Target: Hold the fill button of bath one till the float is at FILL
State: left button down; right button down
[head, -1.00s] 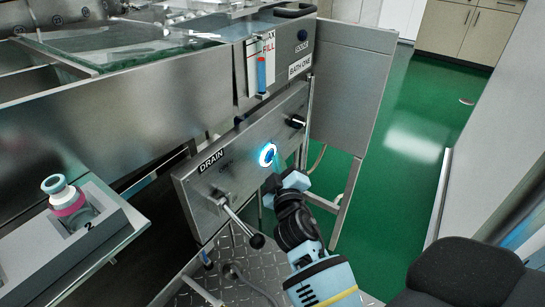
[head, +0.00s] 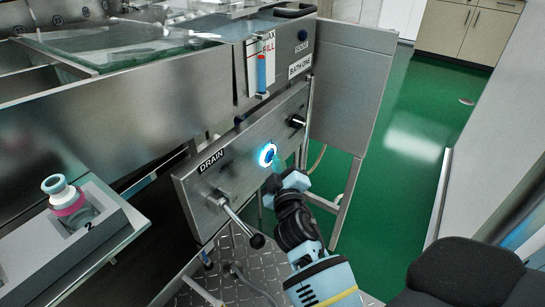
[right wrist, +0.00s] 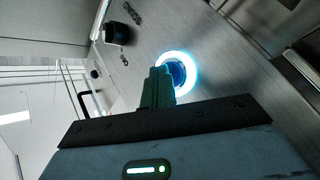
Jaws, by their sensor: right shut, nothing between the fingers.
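The fill button (head: 267,155) on bath one's front panel has a glowing blue-white ring. It shows large in the right wrist view (right wrist: 180,72). My right gripper (head: 278,165) is shut and empty, its teal fingertips (right wrist: 160,78) at the button's face and overlapping its ring. They look in contact, but the exact press depth is hidden. Bath one's level gauge (head: 254,68) is a white strip with a red FILL mark. Its blue float (head: 262,73) stands upright, with its top just below the FILL lettering. My left gripper is not in view.
A DRAIN lever with a black knob (head: 257,241) sticks out below the button. A black knob (head: 296,121) is at the panel's upper right. Green floor (head: 400,170) is clear at right.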

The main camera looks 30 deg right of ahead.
dwell(0.8)
jog(key=shift+s+d+p, duration=0.3)
jog(key=shift+s, duration=0.45)
jog(key=s, duration=0.1)
jog(key=s+d+p, duration=0.1)
jog(key=s, duration=0.1)
jog(key=s+d, duration=0.1)
jog(key=shift+s, duration=0.3)
dwell(0.5)
